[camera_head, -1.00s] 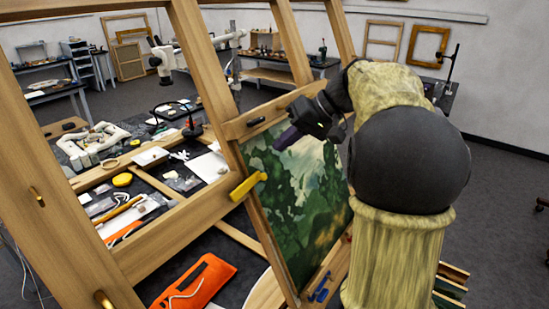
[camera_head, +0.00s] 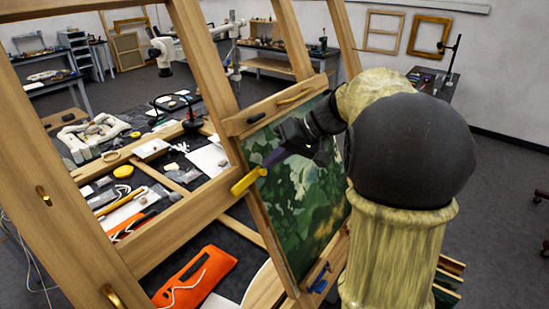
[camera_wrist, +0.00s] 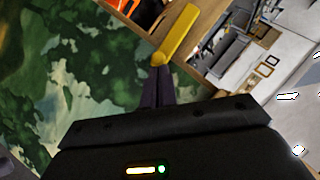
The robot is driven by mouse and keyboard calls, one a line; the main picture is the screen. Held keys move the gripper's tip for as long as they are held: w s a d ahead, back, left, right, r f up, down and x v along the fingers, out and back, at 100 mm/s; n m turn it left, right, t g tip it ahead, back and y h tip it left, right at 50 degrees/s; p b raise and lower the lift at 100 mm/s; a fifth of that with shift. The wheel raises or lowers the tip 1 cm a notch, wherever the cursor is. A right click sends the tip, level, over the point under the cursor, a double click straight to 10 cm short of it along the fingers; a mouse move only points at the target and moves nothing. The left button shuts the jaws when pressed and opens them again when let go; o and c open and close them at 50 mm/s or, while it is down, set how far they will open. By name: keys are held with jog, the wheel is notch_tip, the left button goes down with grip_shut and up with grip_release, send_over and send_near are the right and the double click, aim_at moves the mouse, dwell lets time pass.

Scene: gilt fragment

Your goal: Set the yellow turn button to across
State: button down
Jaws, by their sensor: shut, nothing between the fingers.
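The yellow turn button (camera_head: 248,181) sits at the left edge of the green landscape painting (camera_head: 310,195), on the wooden frame. It lies slanted, with its right end towards the painting. In the wrist view the yellow button (camera_wrist: 178,36) runs from the top down to the fingertips. My gripper (camera_head: 268,162) is shut and empty, its dark purple fingers at the button's right end. In the wrist view the fingertips (camera_wrist: 157,72) overlap the button's near end; I cannot tell whether they touch.
A black button (camera_head: 256,117) and a tan button (camera_head: 294,96) sit on the top bar, and blue pieces (camera_head: 319,279) at the lower edge. Wooden easel beams (camera_head: 205,70) stand around the painting. A cluttered table with an orange pouch (camera_head: 197,278) lies behind at left.

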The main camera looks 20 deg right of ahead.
jog(key=shift+s+d+f+m+y+b, duration=0.15)
jog(key=shift+f+m+y+b, duration=0.1)
jog(key=shift+f+b, duration=0.15)
jog(key=shift+s+a+f+m+y+b, duration=0.1)
jog(key=shift+s+f+m+y+b, duration=0.05)
jog(key=shift+f+m+b, duration=0.15)
jog(key=shift+w+r+p, duration=0.1)
jog(key=shift+r+p, duration=0.4)
jog(key=shift+r, duration=0.3)
jog(key=w+r+v, duration=0.1)
jog(key=w+v, duration=0.1)
jog(key=v, duration=1)
jog(key=shift+w+d+r+b, duration=0.2)
jog(key=shift+r+b, duration=0.15)
jog(key=shift+r, duration=0.05)
